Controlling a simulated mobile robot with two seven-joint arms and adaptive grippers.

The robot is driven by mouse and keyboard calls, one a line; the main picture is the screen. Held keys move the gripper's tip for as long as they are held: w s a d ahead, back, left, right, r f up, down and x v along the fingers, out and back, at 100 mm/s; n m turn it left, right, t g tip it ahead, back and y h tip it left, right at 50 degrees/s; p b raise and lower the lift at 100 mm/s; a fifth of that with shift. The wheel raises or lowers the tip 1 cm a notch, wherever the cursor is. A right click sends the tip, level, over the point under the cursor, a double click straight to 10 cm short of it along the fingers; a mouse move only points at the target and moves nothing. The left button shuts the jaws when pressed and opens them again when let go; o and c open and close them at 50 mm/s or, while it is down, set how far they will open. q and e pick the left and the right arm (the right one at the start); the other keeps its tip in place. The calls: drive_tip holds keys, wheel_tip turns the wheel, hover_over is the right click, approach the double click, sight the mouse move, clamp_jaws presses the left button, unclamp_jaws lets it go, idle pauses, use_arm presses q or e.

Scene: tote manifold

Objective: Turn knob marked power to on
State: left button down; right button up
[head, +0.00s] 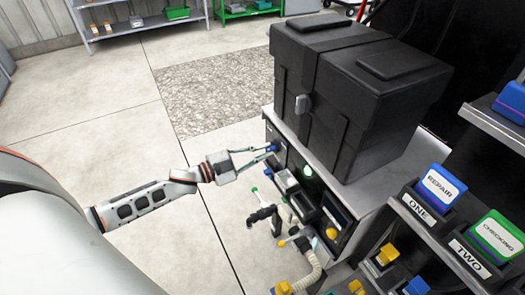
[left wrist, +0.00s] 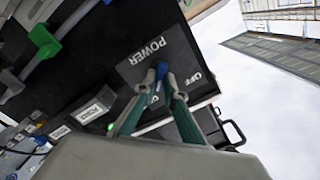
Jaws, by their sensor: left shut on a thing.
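The blue power knob (left wrist: 162,71) sits on a dark plate (left wrist: 140,66) marked POWER in the left wrist view, with smaller position markings beside it, one reading OFF. My left gripper (left wrist: 163,84) is shut on the knob, with its green-edged fingers on either side of it. In the head view my left gripper (head: 262,151) reaches from the left to the blue knob (head: 272,148) on the panel front. The fingers partly hide the knob and the other marking, so its exact pointing is hard to tell. My right gripper is not in view.
A black case (head: 350,90) stands on the grey cabinet top (head: 375,190) above the panel. Below the knob are a green-lit button (head: 308,171), pipes and a ribbed hose (head: 310,270). Labelled bins (head: 440,187) stand at right. Floor at left is clear.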

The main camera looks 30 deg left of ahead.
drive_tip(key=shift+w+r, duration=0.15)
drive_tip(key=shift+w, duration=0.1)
use_arm(q)
drive_tip(key=c, duration=2.1)
unclamp_jaws()
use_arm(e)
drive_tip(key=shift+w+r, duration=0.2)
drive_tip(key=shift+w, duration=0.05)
use_arm(q)
drive_tip(key=shift+s, duration=0.1)
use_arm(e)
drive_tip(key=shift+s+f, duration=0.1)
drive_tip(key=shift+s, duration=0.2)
use_arm(q)
drive_tip(key=v, duration=1.2)
